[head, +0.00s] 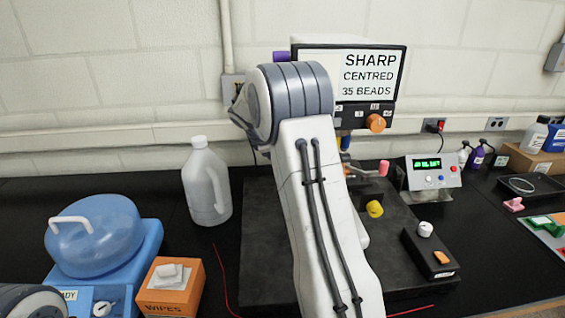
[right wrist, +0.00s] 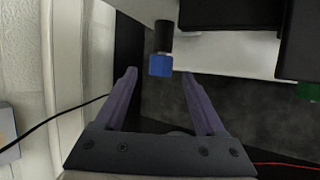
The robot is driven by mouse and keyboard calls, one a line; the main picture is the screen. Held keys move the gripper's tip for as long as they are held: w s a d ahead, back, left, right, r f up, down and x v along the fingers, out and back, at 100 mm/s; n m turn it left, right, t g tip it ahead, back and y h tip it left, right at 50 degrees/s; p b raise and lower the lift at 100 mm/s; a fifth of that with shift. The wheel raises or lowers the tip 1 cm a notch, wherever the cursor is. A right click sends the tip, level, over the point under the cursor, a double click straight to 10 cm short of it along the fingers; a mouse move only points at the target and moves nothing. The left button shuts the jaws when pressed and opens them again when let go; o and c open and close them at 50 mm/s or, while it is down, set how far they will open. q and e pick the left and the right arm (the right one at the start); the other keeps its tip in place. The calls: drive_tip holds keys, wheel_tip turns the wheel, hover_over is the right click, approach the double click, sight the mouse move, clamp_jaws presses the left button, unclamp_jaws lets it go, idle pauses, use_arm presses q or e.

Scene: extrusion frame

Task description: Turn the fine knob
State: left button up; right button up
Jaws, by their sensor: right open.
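A microscope-like instrument stands on a dark base plate (head: 265,230), with a screen (head: 370,70) reading "SHARP CENTRED 35 BEADS". An orange knob (head: 376,123), a yellow knob (head: 375,209) and a pink knob (head: 383,168) show on it. I cannot tell which knob is the fine one. In the right wrist view, a blue knob (right wrist: 160,65) on a black shaft lies at the mouth between the purple fingers of my right gripper (right wrist: 158,78). The fingers are apart and do not visibly touch it. My right arm hides much of the instrument in the head view. My left gripper is out of view.
A control box (head: 433,172) with a green display and a black box (head: 430,250) with white and orange knobs stand at right. A white jug (head: 206,185), a blue-domed device (head: 95,235) and a wipes box (head: 172,290) stand at left. The wall is close behind.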

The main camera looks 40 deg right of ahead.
drive_tip(key=v, duration=0.7)
drive_tip(key=shift+a+r+b, duration=0.15)
drive_tip(key=shift+b, duration=0.3)
idle(0.8)
